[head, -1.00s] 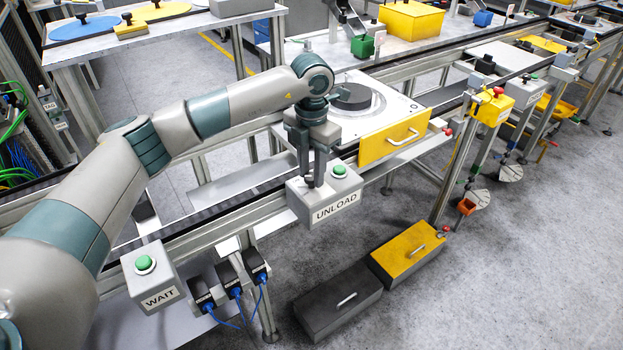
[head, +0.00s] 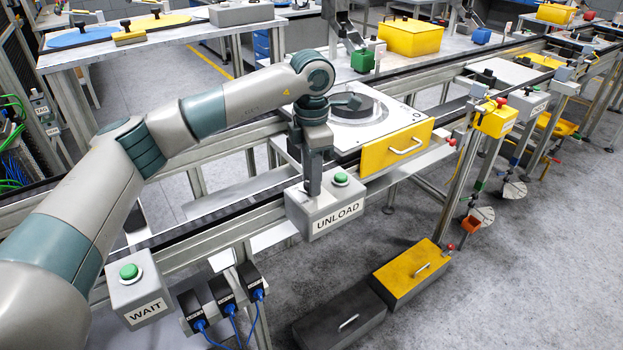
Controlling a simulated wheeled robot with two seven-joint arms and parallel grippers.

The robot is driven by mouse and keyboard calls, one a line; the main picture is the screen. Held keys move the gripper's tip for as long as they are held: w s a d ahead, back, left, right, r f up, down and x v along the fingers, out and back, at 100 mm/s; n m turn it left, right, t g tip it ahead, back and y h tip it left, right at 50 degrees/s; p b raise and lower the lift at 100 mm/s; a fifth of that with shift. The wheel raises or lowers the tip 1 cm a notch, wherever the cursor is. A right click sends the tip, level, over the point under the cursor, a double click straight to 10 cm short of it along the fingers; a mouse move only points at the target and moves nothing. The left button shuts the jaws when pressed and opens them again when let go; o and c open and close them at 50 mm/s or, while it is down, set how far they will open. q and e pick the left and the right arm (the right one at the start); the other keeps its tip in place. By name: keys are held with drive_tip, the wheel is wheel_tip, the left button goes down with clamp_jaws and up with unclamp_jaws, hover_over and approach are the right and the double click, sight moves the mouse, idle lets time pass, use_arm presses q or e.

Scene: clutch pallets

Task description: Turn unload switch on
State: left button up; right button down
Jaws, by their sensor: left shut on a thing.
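The grey UNLOAD box (head: 330,222) is mounted on the front rail of the conveyor, with a green button (head: 340,180) on its top right. My left gripper (head: 313,188) points straight down at the top left of this box, beside the green button. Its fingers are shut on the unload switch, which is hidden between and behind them. My right gripper is not in view.
A pallet with a yellow front panel (head: 377,157) and a dark round part (head: 353,105) sits just behind the box. The WAIT box (head: 137,290) is at lower left. Yellow (head: 405,280) and black (head: 325,325) cases lie on the floor.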

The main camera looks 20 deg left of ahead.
use_arm(q)
drive_tip(key=shift+r, duration=0.1)
drive_tip(key=o, duration=1)
drive_tip(key=shift+o, duration=0.2)
drive_tip(key=shift+r, duration=0.65)
wheel_tip(320, 180, up, 16)
drive_tip(key=b, duration=0.2)
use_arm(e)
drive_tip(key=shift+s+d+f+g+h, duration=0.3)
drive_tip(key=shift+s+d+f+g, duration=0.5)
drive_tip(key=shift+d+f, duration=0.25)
use_arm(q)
drive_tip(key=shift+f, duration=0.1)
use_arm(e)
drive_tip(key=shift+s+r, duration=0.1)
